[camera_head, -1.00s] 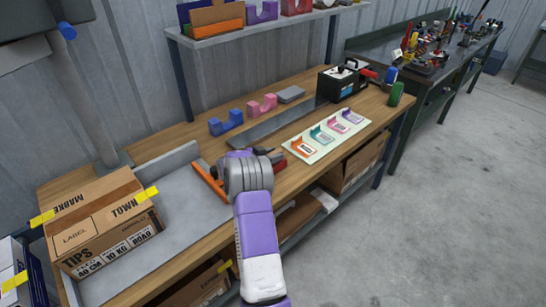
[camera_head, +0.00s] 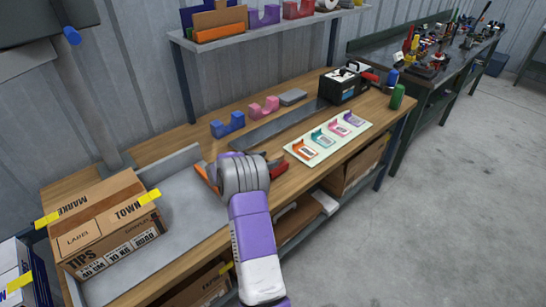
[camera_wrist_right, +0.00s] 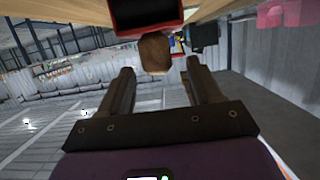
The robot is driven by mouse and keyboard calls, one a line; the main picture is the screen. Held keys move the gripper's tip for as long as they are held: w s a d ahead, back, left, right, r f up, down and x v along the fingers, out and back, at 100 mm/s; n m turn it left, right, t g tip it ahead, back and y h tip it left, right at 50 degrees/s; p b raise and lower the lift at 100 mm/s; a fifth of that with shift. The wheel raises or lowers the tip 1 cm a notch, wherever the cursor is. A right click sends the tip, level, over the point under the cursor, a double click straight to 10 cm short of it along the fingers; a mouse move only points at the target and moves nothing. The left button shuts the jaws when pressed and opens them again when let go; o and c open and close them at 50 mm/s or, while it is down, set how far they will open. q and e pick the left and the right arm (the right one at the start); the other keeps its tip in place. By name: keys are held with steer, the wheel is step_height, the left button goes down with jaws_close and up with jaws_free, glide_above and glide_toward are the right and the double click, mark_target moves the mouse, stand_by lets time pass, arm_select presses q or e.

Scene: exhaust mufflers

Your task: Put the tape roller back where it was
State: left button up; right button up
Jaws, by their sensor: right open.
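My right gripper (camera_head: 264,161) is over the front part of the wooden workbench, beside the grey packing surface. In the right wrist view its two dark fingers (camera_wrist_right: 158,72) are apart. A red and black object (camera_wrist_right: 147,14) with a brown rounded part shows just beyond the fingertips, the brown part in line with the gap. It may be the tape roller. A red object (camera_head: 278,169) also shows at the gripper's right in the head view, mostly hidden. An orange piece (camera_head: 205,175) shows at the gripper's left, partly covered. My left gripper is out of view.
A cardboard box (camera_head: 105,226) stands on the grey surface at the left. Blue (camera_head: 227,124) and pink (camera_head: 264,107) holders stand behind the gripper. A card with coloured pictures (camera_head: 328,138) lies to the right. A black toolbox (camera_head: 342,86) stands farther back.

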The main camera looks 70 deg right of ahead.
steer(key=shift+v, duration=1.6)
steer(key=shift+r+p, duration=0.1)
steer(key=shift+p, duration=0.2)
